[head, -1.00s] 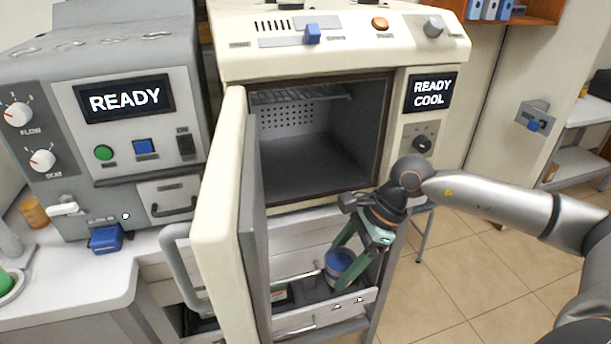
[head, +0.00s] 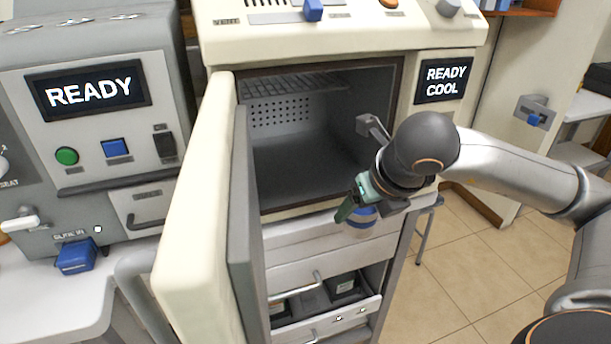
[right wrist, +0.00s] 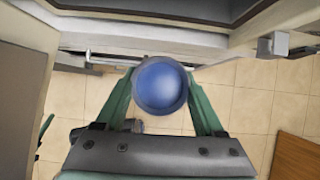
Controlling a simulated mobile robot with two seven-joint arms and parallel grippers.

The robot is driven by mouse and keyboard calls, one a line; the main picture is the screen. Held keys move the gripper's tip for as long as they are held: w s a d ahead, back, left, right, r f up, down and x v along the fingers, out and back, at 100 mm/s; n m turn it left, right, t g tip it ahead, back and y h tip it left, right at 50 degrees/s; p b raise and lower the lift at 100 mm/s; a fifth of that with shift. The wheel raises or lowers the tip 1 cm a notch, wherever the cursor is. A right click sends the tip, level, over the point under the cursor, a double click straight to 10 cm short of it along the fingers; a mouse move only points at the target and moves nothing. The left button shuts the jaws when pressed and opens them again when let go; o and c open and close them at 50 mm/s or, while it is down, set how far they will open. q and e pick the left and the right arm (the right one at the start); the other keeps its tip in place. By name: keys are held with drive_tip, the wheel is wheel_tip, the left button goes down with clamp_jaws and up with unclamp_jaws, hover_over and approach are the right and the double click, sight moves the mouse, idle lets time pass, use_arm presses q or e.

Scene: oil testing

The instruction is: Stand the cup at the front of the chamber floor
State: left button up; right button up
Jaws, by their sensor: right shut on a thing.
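In the right wrist view the cup (right wrist: 160,86) shows from above as a blue round between the two green fingers. The chamber floor (head: 300,168) is dark grey and bare where it shows. My right arm hides the chamber's right front corner. My left gripper is not in view.
The chamber door (head: 200,200) stands open on the left of the opening. A wire rack (head: 290,86) is high inside the chamber. Below, an open drawer (head: 325,312) holds dark containers. A grey machine (head: 95,120) reading READY stands at the left.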

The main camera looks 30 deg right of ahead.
drive_tip(key=shift+w+d+r, duration=0.1)
drive_tip(key=shift+w+r, duration=0.05)
drive_tip(key=shift+w, duration=0.15)
drive_tip(key=w, duration=0.2)
drive_tip(key=w+d+p, duration=0.1)
drive_tip(key=w, duration=0.1)
drive_tip(key=w+p, duration=0.1)
drive_tip(key=w, duration=0.2)
drive_tip(key=shift+d+r, duration=0.1)
drive_tip(key=shift+d, duration=0.2)
drive_tip(key=w, duration=0.2)
drive_tip(key=w+d, duration=0.1)
drive_tip(key=w, duration=0.1)
drive_tip(key=w+p, duration=0.1)
drive_tip(key=w, duration=0.1)
drive_tip(key=shift+w+d, duration=0.1)
drive_tip(key=shift+d, duration=0.15)
drive_tip(key=w, duration=0.2)
drive_tip(key=w+d+p, duration=0.1)
drive_tip(key=w, duration=0.1)
drive_tip(key=shift+s+f, duration=0.15)
drive_tip(key=shift+f, duration=0.1)
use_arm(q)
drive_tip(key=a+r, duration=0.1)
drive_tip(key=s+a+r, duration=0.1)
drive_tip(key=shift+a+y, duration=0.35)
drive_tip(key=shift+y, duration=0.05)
